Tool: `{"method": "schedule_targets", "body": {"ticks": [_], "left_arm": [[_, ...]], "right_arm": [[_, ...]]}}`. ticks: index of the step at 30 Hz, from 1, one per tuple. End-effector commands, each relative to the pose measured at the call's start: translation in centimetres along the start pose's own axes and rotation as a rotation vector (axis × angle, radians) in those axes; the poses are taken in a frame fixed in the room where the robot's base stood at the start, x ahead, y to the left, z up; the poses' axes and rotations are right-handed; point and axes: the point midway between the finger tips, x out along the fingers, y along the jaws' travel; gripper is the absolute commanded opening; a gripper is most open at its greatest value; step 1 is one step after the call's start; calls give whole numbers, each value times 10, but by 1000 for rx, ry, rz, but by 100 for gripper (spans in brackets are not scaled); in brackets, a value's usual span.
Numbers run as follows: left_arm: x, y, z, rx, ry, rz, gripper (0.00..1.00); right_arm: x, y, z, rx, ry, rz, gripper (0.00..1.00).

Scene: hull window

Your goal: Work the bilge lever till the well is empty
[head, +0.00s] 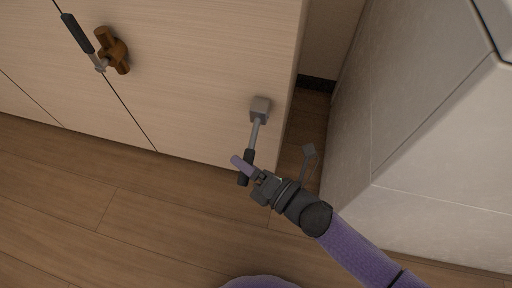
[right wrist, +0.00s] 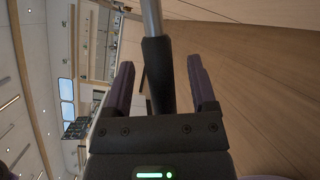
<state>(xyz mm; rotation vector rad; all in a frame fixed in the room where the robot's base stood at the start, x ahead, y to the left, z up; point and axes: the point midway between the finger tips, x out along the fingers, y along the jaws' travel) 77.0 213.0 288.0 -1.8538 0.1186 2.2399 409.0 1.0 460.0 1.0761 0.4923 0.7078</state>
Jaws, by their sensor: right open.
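A lever (head: 255,133) with a grey block mount, a metal rod and a black grip hangs down from the lower right of the wooden cabinet front. My right gripper (head: 246,167) is at its black grip. In the right wrist view the grip (right wrist: 158,72) lies between the two purple fingers of my right gripper (right wrist: 160,78). The fingers stand open, with a gap showing on both sides of the grip. I see no well or water in either view. My left gripper is not in view.
A brown valve-like fitting (head: 113,50) and a second black-gripped handle (head: 77,33) are on the cabinet (head: 190,80) at upper left. A pale grey block (head: 400,150) stands close on the right. The wooden floor (head: 120,205) in front is clear.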

Motion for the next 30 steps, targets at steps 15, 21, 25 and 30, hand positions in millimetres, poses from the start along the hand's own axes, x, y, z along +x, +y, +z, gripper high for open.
{"method": "schedule_targets", "body": {"ticks": [15, 21, 25, 30], "left_arm": [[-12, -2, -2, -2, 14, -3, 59], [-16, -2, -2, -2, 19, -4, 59], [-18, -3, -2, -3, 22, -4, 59], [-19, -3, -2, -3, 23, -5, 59]], "right_arm": [[-36, 1, 0, 1, 1, -1, 73], [-53, 1, 0, 1, 1, -1, 73], [-63, 1, 0, 1, 0, -1, 73], [-70, 0, 0, 1, 1, -1, 73]]}}
